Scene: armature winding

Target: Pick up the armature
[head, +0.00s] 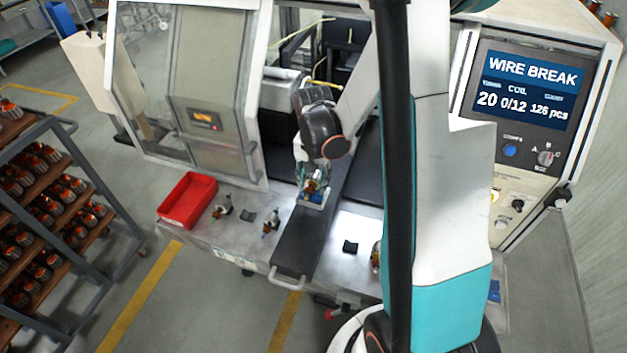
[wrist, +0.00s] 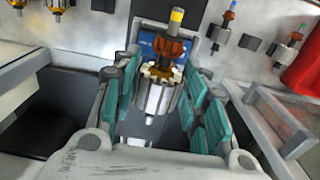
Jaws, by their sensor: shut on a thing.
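The armature (wrist: 158,80) stands between the teal finger pads of my gripper (wrist: 160,108) in the wrist view. It has a copper-wound body with a silvery slotted core and a shaft with a yellow tip. My gripper is shut on it. In the head view my gripper (head: 314,180) points down over the dark slide plate, and the armature (head: 313,187) shows only in small part beneath it. A blue and white holder (head: 312,203) is just under it. Whether the armature still touches this holder I cannot tell.
A red bin (head: 187,200) stands left on the metal bench. Small armatures (head: 222,207) (head: 270,228) and black blocks stand along the bench. The dark slide plate (head: 300,247) has a handle at its front. A shelf rack (head: 40,220) of armatures is far left. The screen (head: 528,85) reads WIRE BREAK.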

